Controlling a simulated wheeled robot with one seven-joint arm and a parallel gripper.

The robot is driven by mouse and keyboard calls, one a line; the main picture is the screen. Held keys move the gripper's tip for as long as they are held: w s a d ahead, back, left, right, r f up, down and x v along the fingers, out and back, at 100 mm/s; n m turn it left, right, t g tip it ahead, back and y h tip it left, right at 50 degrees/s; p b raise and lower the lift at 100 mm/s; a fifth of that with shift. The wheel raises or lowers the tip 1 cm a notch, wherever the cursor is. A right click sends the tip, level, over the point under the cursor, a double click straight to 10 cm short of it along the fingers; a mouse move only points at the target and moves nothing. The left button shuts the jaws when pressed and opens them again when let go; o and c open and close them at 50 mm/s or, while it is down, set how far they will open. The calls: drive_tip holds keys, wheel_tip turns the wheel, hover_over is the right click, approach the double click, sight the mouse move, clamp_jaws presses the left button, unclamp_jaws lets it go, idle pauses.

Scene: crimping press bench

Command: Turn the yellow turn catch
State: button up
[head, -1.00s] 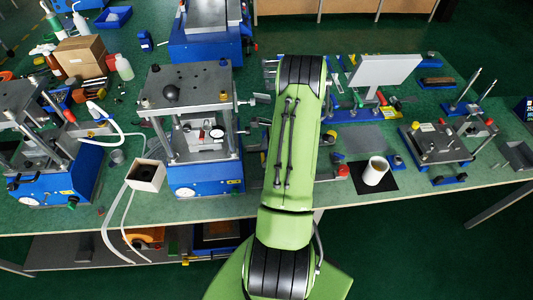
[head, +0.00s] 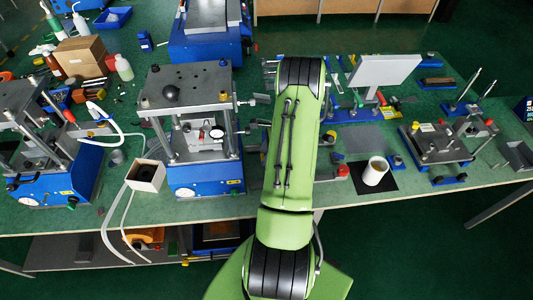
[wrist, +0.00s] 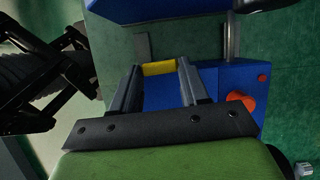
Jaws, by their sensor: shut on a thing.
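The yellow turn catch (wrist: 159,68) shows in the wrist view as a short yellow bar against a blue body (wrist: 207,75). My gripper (wrist: 159,70) has its two grey fingers on either side of the bar and is shut on it. The fingertips hide the bar's ends, so I cannot tell how far it is turned. In the head view my green arm covers my gripper and the catch.
In the wrist view an orange-red knob (wrist: 240,102) and an upright metal rod (wrist: 231,40) stand right of the fingers. In the head view a blue press (head: 205,178) is left of my arm, and a white cup (head: 375,172) is on the right.

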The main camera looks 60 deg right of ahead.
drive_tip(key=n, duration=0.2)
drive_tip(key=n+g+y, duration=0.1)
drive_tip(key=shift+w+d+n+b, duration=0.15)
drive_tip(key=shift+d+n+b, duration=0.15)
drive_tip(key=shift+n, duration=0.1)
drive_tip(key=n, duration=0.2)
drive_tip(key=n+g, duration=0.1)
drive_tip(key=shift+w+d+n+g+b, duration=0.2)
drive_tip(key=shift+n+g+b, duration=0.1)
drive_tip(key=shift+n+b, duration=0.1)
drive_tip(key=n+g, duration=0.1)
drive_tip(key=n, duration=0.2)
drive_tip(key=shift+w+d+b, duration=0.1)
drive_tip(key=shift+w+b, duration=0.05)
drive_tip(key=shift+b, duration=0.25)
drive_tip(key=shift+w+d+n+g+b, duration=0.15)
drive_tip(key=shift+n+g+b, duration=0.5)
drive_tip(key=shift+n, duration=1.25)
drive_tip(key=o, duration=1.1)
drive_tip(key=shift+c, duration=0.2)
drive_tip(key=shift+r, duration=0.1)
drive_tip(key=p+v, duration=0.3)
drive_tip(key=v, duration=1.2)
drive_tip(key=shift+w+r, duration=0.25)
drive_tip(key=shift+w, duration=0.05)
